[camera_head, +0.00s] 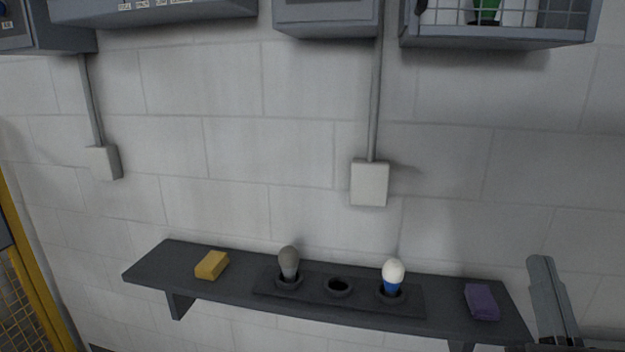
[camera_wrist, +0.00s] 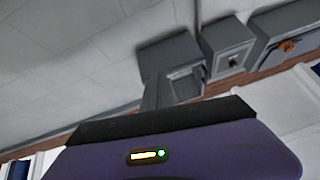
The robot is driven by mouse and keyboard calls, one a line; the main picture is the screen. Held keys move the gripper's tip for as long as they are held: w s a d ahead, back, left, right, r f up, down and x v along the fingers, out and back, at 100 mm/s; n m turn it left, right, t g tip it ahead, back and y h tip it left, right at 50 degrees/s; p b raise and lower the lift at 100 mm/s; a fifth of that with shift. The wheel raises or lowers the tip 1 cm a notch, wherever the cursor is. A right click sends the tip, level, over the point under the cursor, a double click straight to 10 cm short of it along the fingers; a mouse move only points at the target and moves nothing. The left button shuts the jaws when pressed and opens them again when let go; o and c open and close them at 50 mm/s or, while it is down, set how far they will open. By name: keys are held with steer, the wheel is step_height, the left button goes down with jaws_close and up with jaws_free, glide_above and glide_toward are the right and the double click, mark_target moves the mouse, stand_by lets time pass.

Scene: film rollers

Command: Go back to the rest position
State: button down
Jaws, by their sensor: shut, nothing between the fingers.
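My gripper (camera_head: 541,262) shows at the lower right edge of the head view. Its grey fingers point up and lie together, with nothing held between them. It is just right of the shelf's right end, and its lower part is cut off by the frame. In the wrist view, a purple housing with a dark front edge and a small lit indicator (camera_wrist: 148,155) fills the bottom.
A dark wall shelf (camera_head: 145,268) carries a yellow block (camera_head: 211,265), a grey-topped roller (camera_head: 289,262), a white-and-blue roller (camera_head: 392,275), an empty middle socket (camera_head: 338,286) and a purple block (camera_head: 482,301). Grey boxes (camera_head: 327,17) hang above. A yellow-framed fence (camera_head: 30,280) stands left.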

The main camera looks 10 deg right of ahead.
steer(key=s+a+f+n+g+y, duration=0.1)
steer(key=s+a+f+g+y, duration=0.1)
steer(key=s+f, duration=0.7)
steer(key=s+a+f+n+g+y, duration=0.2)
steer(key=s+a+f+g, duration=0.2)
steer(key=s+f, duration=0.5)
steer(key=s+a+f+n+g+y, duration=0.1)
steer(key=s+a+f+g+y, duration=0.1)
steer(key=s+a+f, duration=0.3)
steer(key=s+f+g, duration=0.1)
steer(key=s+f, duration=0.3)
steer(key=s, duration=0.1)
steer(key=shift+s+a+f+n+y, duration=0.15)
steer(key=shift+a+f+n+y, duration=0.15)
steer(key=shift+a+y, duration=0.1)
steer(key=shift+r, duration=0.1)
